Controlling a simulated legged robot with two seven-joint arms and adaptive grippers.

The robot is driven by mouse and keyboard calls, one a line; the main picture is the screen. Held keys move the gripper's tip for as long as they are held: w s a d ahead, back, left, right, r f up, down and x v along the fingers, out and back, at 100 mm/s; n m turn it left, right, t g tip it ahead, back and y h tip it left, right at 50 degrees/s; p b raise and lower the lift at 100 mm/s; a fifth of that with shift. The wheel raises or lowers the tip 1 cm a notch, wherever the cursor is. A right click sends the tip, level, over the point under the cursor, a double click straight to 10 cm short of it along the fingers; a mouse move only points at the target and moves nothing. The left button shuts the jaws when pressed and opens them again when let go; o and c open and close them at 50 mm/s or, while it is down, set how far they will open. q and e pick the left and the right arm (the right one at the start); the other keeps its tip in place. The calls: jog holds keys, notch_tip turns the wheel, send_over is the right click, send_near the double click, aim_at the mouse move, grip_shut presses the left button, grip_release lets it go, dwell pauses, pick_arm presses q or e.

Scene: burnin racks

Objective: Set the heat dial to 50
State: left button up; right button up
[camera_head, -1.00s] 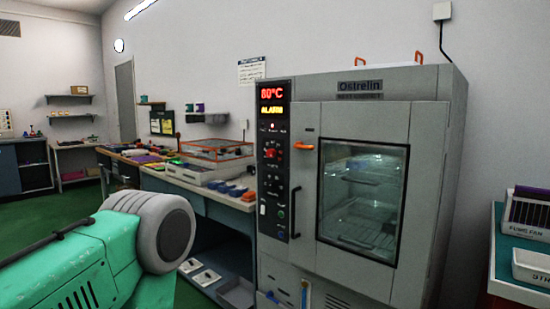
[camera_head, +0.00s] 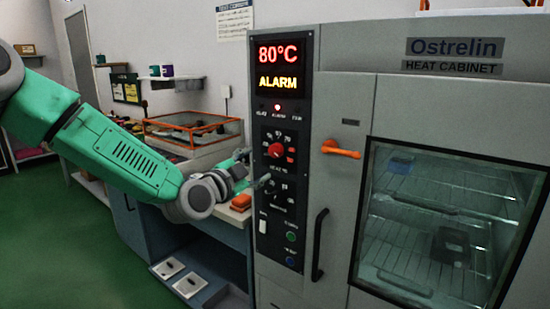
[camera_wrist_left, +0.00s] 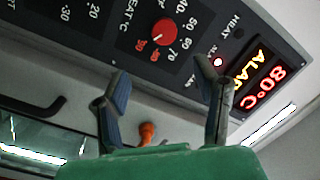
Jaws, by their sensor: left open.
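The red heat dial (camera_head: 276,150) is on the dark control panel of the heat cabinet (camera_head: 344,200). In the left wrist view the dial (camera_wrist_left: 164,31) has numbers around it, with 50 on its right and red numbers at its lower left. A pale mark on the dial seems to face the red numbers. The display (camera_head: 280,67) reads 80°C and ALARM. My left gripper (camera_head: 253,169) is open in front of the panel, just left of and below the dial. In the left wrist view its fingers (camera_wrist_left: 163,85) are spread, empty and apart from the dial.
An orange door latch (camera_head: 341,149) and a black handle (camera_head: 319,245) stick out right of the panel. Buttons and a switch sit below the dial. A bench with an orange-edged clear case (camera_head: 193,130) stands on the left behind my arm.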

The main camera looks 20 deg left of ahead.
aim_at(273, 154)
pick_arm(q)
jog(key=w, duration=1)
jog(key=shift+w+a+f, duration=0.15)
jog(key=shift+w+f, duration=0.05)
jog(key=shift+f, duration=0.15)
jog(key=shift+w+d+r, duration=0.1)
jog(key=shift+w+d, duration=0.25)
jog(key=shift+d, duration=0.45)
jog(key=shift+d+r, duration=0.1)
jog(key=shift+d, duration=0.4)
jog(key=shift+a, duration=0.55)
jog(key=c, duration=1.1)
jog(key=shift+a+f, duration=0.2)
jog(key=shift+d, duration=0.2)
